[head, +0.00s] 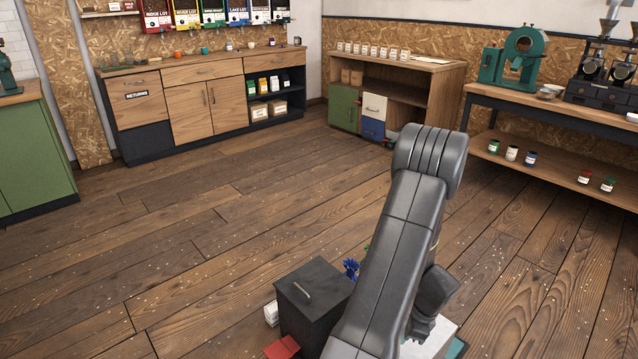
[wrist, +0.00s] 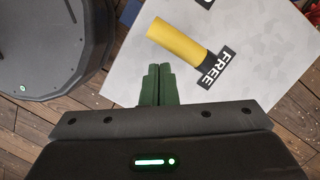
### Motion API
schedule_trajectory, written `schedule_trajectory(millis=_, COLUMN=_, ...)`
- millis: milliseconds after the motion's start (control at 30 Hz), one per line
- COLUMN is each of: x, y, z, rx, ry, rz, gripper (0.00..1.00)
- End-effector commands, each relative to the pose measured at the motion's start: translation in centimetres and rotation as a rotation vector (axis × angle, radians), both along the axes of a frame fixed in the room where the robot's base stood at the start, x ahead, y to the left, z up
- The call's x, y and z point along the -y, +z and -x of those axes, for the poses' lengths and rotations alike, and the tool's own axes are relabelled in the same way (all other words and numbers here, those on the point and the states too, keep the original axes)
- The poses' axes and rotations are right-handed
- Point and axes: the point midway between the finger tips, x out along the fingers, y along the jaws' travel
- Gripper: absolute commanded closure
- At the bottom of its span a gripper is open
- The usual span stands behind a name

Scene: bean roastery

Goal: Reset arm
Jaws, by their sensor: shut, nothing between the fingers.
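My gripper (wrist: 158,85) shows in the wrist view with its two dark green fingers together and nothing between them. It points down over a light grey board (wrist: 215,75) with a yellow cylinder shape and a black "FREE" label on it. I cannot tell how high the fingers are above the board. In the head view my grey arm rises from the bottom and bends at the top; the gripper itself is hidden there.
A dark box with a handle (head: 313,295) stands left of my arm. Wooden cabinets (head: 190,110) line the back wall, and a shelf unit (head: 410,75) stands in the back corner. A workbench (head: 575,120) with a green machine (head: 515,58) is at right. The floor at left is open, with scattered pale specks.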

Motion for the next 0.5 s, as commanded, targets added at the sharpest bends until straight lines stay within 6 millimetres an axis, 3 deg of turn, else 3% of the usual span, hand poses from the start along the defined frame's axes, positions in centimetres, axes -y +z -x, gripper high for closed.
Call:
schedule_trajectory(millis=233, x=0.7, y=0.0, z=-1.0, rx=0.000, ry=0.297, rz=0.001, gripper=1.00)
schedule_trajectory(millis=500, x=1.0, y=0.0, z=-1.5, rx=0.000, ry=0.463, rz=-0.001, gripper=1.00)
